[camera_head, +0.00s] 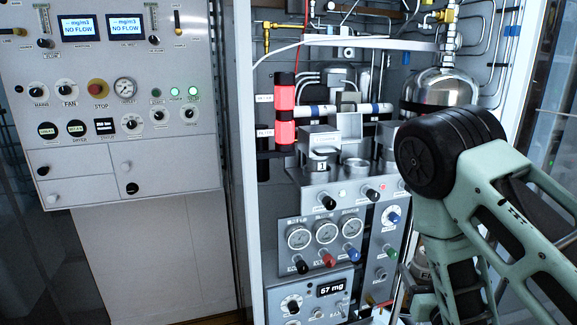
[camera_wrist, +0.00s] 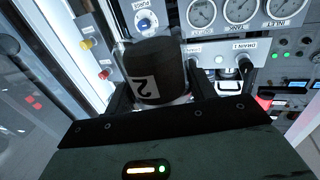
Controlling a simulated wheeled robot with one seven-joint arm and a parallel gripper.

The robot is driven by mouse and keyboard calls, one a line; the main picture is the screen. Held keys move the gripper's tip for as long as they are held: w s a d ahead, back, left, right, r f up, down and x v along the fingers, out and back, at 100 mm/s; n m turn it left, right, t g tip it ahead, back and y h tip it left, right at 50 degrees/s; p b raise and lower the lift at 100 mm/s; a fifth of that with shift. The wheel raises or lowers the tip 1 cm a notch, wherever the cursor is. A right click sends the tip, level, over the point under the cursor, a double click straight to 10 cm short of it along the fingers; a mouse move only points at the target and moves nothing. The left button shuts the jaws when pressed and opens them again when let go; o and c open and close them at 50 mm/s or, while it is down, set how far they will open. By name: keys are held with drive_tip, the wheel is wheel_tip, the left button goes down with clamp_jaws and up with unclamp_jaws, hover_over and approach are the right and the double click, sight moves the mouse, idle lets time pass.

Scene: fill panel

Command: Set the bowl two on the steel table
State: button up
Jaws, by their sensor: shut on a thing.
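Bowl two, as I take it from its white tag with a 2, is a dark round vessel (camera_wrist: 155,72) in the wrist view. My gripper (camera_wrist: 155,82) is shut on it, with one black finger on each side. The tag appears upside down in that view. In the head view my arm hides the gripper and the held vessel. A steel ledge (camera_head: 310,180) in the cabinet carries steel blocks and cups; I cannot tell whether it is the steel table.
Below are three gauges (camera_head: 325,233), knobs and a 67 mg display (camera_head: 331,288). A white cabinet post (camera_head: 505,90) rises at the right. The control panel (camera_head: 110,100) is at the left.

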drive_tip(key=s+d+f, duration=0.1)
drive_tip(key=s+f, duration=0.2)
drive_tip(key=f, duration=0.4)
drive_tip(key=s+d+f, duration=0.2)
drive_tip(key=s+f, duration=0.1)
drive_tip(key=f, duration=0.5)
drive_tip(key=shift+s+d+f, duration=0.2)
drive_tip(key=shift+s+f, duration=0.05)
drive_tip(key=shift+s, duration=0.15)
drive_tip(key=shift+w+d+f+b, duration=0.15)
drive_tip(key=shift+f+b, duration=0.25)
drive_tip(key=shift+b, duration=0.25)
